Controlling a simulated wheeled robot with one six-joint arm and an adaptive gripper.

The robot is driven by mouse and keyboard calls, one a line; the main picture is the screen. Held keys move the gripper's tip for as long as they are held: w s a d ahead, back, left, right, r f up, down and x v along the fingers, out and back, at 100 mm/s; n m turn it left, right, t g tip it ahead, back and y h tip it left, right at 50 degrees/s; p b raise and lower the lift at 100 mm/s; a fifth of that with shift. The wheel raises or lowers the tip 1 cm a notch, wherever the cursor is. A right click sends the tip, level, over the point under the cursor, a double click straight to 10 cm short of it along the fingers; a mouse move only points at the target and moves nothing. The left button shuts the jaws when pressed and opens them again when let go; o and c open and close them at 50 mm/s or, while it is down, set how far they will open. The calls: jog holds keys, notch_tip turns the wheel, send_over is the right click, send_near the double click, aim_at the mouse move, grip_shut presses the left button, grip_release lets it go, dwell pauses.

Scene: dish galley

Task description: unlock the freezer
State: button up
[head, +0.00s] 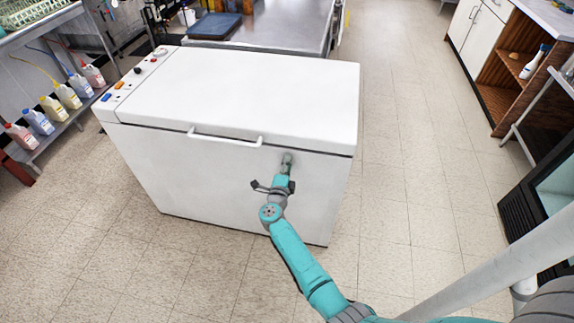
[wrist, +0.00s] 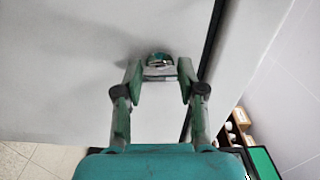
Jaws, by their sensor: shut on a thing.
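The freezer (head: 250,85) is a white chest with its lid down and a white bar handle (head: 225,138) on the front edge of the lid. My gripper (head: 287,160) is at the right part of the freezer's front face, just below the lid seam. In the wrist view, my gripper (wrist: 160,75) has its two fingers shut on a small, rounded, shiny metal lock piece (wrist: 160,59) on the white front. The fingertips partly cover this piece, so I cannot tell whether a key is in it or how it is turned.
Coloured buttons (head: 119,85) sit on the freezer's left top edge. Several bottles (head: 52,107) stand on a shelf at the left. A steel counter (head: 285,30) is behind the freezer and a wooden cabinet (head: 500,75) at the right. The tiled floor right of the freezer is clear.

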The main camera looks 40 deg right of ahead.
jog(key=shift+s+m, duration=0.1)
jog(key=shift+m, duration=0.4)
jog(key=o, duration=1.2)
jog(key=shift+c, duration=0.2)
jog(key=v, duration=1.2)
